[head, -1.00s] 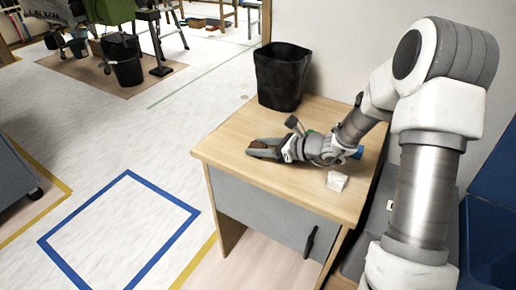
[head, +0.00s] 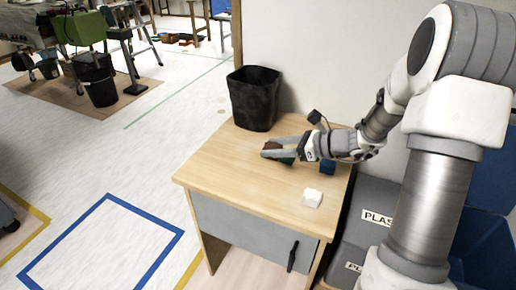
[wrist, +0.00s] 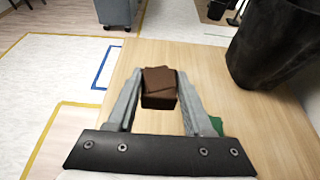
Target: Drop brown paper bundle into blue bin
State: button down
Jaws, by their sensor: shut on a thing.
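The brown paper bundle (wrist: 159,88) is held between my fingertips in the wrist view. It also shows, small and dark, at the finger ends in the head view (head: 271,147). My gripper (head: 276,149) is shut on it, over the wooden table, in front of the black bin. The exact height above the tabletop is hard to tell. A blue bin (head: 487,243) stands at the right edge of the head view, partly hidden behind my arm and cut off by the frame.
A black bin (head: 254,98) stands on the table's back corner. A white crumpled piece (head: 312,198), a small blue piece (head: 328,167) and a green piece (head: 286,161) lie on the wooden table (head: 235,165). Grey labelled containers (head: 365,195) stand between table and blue bin.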

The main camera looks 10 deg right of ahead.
jog(key=shift+s+d+r, duration=0.2)
jog(key=shift+d+r, duration=0.05)
jog(key=shift+d, duration=0.2)
jog(key=shift+m+t, duration=0.3)
jog(key=s+f, duration=0.2)
jog(key=f, duration=0.1)
jog(key=shift+s+a+f, duration=0.15)
jog(key=shift+s+f, duration=0.05)
jog(key=shift+s, duration=0.15)
